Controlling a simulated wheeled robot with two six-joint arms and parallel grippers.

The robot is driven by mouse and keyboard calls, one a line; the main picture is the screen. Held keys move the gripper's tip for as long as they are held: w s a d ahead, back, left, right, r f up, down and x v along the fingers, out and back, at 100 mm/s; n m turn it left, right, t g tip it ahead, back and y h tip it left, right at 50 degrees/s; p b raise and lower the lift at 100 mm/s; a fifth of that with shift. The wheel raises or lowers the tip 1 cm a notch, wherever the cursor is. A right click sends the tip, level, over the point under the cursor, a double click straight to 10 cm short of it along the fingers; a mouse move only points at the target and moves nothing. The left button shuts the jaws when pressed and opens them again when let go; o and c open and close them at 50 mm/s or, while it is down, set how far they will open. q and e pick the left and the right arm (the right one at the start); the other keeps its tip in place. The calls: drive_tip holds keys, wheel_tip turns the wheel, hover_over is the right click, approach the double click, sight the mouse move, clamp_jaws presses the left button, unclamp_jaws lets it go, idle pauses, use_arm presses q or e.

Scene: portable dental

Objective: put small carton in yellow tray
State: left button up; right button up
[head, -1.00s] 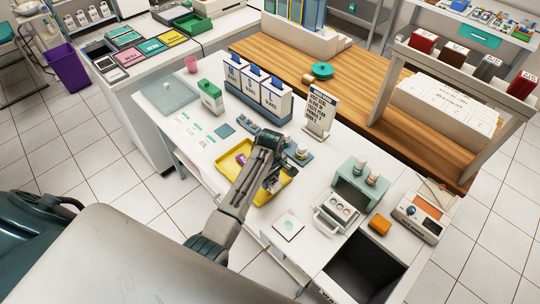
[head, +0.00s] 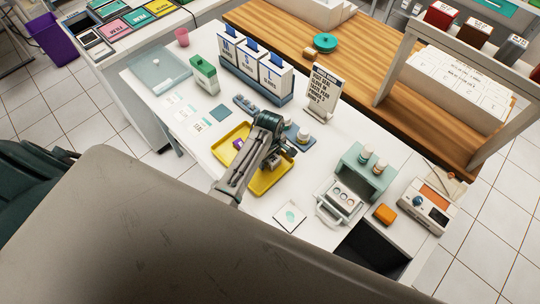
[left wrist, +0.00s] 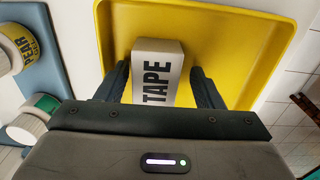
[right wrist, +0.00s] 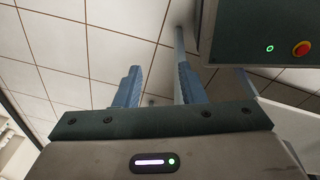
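The small carton (left wrist: 155,78), a pale box marked TAPE, lies between my left gripper's fingers in the left wrist view. The yellow tray (left wrist: 262,50) is behind and below it; in the head view the tray (head: 227,184) sits on the white counter. My left gripper (left wrist: 160,75) is over the tray, with narrow gaps between its fingers and the carton's sides. I cannot tell whether the carton rests on the tray floor. In the head view my left arm hides the carton. My right gripper (right wrist: 160,75) is open and empty over floor tiles.
A small purple item (head: 238,143) is at the tray's upper left. Small jars (head: 303,137) stand close to the tray's right side. A pale green rack (head: 360,180), a sign (head: 322,90) and a square pad (head: 290,216) are nearby.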

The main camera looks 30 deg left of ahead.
use_arm(q)
drive_tip(key=shift+s+d+r, duration=0.1)
drive_tip(key=shift+r, duration=0.2)
wheel_tip(320, 180, up, 12)
drive_tip(key=b, duration=0.2)
drive_tip(key=shift+f+b, duration=0.25)
drive_tip(key=shift+b, duration=0.15)
use_arm(e)
drive_tip(key=shift+s+f, duration=0.35)
drive_tip(key=shift+f, duration=0.35)
drive_tip(key=shift+s+f, duration=0.3)
drive_tip(key=shift+f, duration=0.4)
use_arm(q)
drive_tip(key=shift+f, duration=0.1)
use_arm(e)
drive_tip(key=shift+a, duration=0.15)
